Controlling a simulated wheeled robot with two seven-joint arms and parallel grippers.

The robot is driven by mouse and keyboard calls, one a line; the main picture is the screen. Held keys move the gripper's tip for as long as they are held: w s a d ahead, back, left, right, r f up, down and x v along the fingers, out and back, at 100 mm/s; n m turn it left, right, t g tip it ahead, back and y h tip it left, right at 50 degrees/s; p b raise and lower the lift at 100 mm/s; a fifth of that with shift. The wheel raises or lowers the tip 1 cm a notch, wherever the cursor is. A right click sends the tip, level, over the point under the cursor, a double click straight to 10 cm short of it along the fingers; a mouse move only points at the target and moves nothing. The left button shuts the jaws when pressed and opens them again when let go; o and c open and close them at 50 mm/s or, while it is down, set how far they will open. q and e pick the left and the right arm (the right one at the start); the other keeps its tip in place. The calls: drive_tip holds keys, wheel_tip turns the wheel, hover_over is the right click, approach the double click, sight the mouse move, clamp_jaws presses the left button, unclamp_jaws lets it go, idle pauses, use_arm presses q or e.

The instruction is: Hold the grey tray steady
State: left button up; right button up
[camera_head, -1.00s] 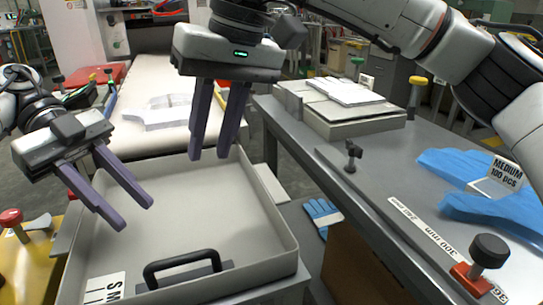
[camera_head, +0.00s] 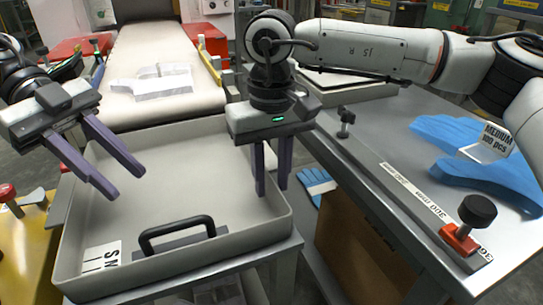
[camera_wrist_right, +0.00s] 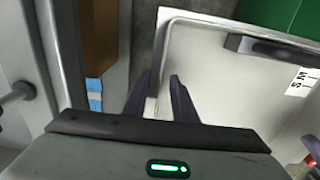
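The grey tray (camera_head: 180,190) is a shallow rectangular bin with a black handle (camera_head: 177,232) and a white label at its front left. It sits on a grey stand and looks empty. My right gripper (camera_head: 272,192) is at the tray's right wall, pointing down, its fingers apart. In the right wrist view the tray (camera_wrist_right: 225,75) has its rim running up between the two spread fingers (camera_wrist_right: 157,88); contact cannot be told. My left gripper (camera_head: 127,183) is open and empty above the tray's left side, tilted down to the right.
A metal table (camera_head: 390,150) stands on the right with blue gloves (camera_head: 490,180), a "MEDIUM" label and a black-knobbed red clamp (camera_head: 466,232). A cardboard box (camera_head: 355,240) is below it. A pale belt (camera_head: 165,75) with a clear package lies behind the tray.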

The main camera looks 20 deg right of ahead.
drive_tip(key=shift+f, duration=0.75)
clamp_jaws()
idle(0.9)
